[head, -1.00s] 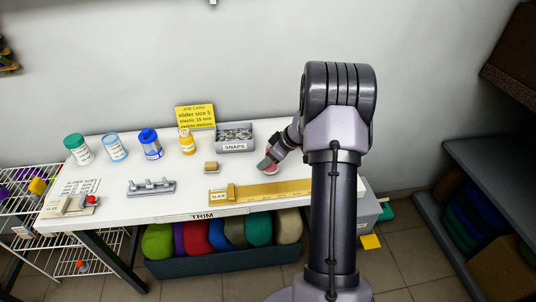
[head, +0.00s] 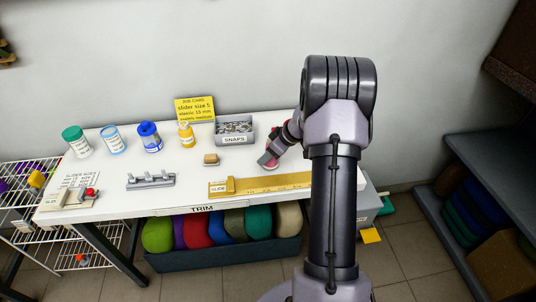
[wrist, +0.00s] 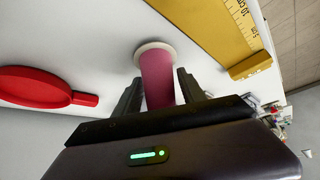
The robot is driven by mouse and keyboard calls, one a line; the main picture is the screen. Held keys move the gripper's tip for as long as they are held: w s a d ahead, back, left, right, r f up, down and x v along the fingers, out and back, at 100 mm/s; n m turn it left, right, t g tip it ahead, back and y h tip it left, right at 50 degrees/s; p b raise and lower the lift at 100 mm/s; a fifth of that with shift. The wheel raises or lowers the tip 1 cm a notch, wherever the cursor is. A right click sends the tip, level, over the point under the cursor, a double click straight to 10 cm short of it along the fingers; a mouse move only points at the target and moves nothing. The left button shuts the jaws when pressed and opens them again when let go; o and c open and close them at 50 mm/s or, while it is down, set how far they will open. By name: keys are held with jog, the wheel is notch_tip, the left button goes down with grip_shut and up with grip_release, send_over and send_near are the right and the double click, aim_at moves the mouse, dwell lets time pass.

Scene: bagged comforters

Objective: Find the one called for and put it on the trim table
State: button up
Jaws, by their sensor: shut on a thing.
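My gripper (wrist: 157,95) is shut on a pink spool (wrist: 157,78) with a pale round end, in the wrist view. Its fingers stand on either side of the spool. In the head view my gripper (head: 268,163) is low over the right part of the white trim table (head: 110,203), partly hidden by my arm. I cannot tell whether the spool's end touches the tabletop. A yellow job card (head: 195,109) at the back of the table reads slider size 5 and elastic 15 mm; its last line is too small to read surely.
Several lidded jars, including a green-topped jar (head: 76,141), stand at the back left. A snaps tray (head: 234,130), a small tan block (head: 211,159), a grey rack (head: 151,181) and a yellow slide rule (head: 270,184) lie nearby. A red round-ended thing (wrist: 35,86) lies left in the wrist view.

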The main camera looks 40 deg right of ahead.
jog(key=shift+f+b, duration=0.35)
jog(key=shift+b, duration=0.1)
jog(key=o, duration=2.2)
jog(key=shift+c, duration=0.2)
jog(key=shift+w+r+p+v, duration=0.1)
jog(key=shift+w+p+v, duration=0.1)
jog(key=shift+v, duration=0.95)
jog(key=shift+w+r+p+v, duration=0.1)
jog(key=shift+p+v, duration=0.05)
jog(key=shift+v, duration=0.95)
jog(key=shift+w+r+p+v, duration=0.1)
jog(key=shift+w+p+v, duration=0.1)
jog(key=shift+v, duration=0.95)
jog(key=shift+a, duration=0.15)
